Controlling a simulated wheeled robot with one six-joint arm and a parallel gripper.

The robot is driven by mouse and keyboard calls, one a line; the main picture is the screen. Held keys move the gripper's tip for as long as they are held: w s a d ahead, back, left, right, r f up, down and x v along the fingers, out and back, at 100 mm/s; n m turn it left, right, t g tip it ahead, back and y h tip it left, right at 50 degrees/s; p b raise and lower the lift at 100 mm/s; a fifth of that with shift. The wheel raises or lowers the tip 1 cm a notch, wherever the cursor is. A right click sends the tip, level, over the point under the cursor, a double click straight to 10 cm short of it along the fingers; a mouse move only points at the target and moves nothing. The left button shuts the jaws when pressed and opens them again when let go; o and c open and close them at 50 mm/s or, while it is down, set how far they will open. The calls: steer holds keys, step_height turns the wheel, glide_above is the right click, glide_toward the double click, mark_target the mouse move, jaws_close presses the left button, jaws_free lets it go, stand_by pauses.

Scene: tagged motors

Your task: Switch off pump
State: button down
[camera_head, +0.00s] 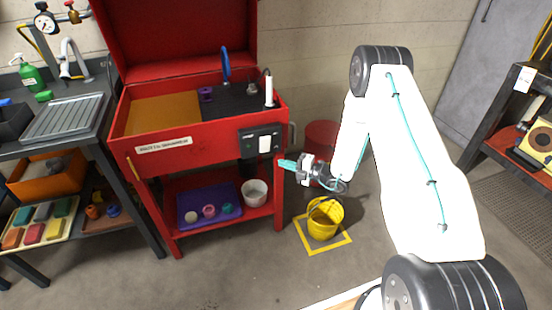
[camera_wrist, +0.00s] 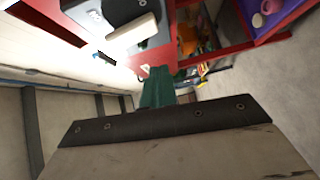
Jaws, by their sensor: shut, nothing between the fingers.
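The red parts washer (camera_head: 120,150) stands with its lid raised. A dark switch box (camera_head: 247,148) sits on the right of its front panel, with a large white rocker or plate (camera_head: 265,144). I cannot tell which way the switch is set. My gripper (camera_head: 287,164) has teal fingers, shut and empty, just right of and below the switch box; I see no clear contact. In the wrist view the teal fingers (camera_wrist: 157,88) point toward the red frame. A white bar (camera_wrist: 132,32) shows above them; I cannot tell what part it is.
A purple tray (camera_head: 188,219) and a white bucket (camera_head: 254,193) are on the washer's lower shelf. A yellow bucket (camera_head: 320,222) stands on the floor below my gripper, and a red drum (camera_head: 321,133) behind it. A sink bench (camera_head: 68,117) is at left.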

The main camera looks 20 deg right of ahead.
steer(key=v, duration=0.6)
steer(key=shift+f, duration=0.4)
steer(key=shift+w+d, duration=0.1)
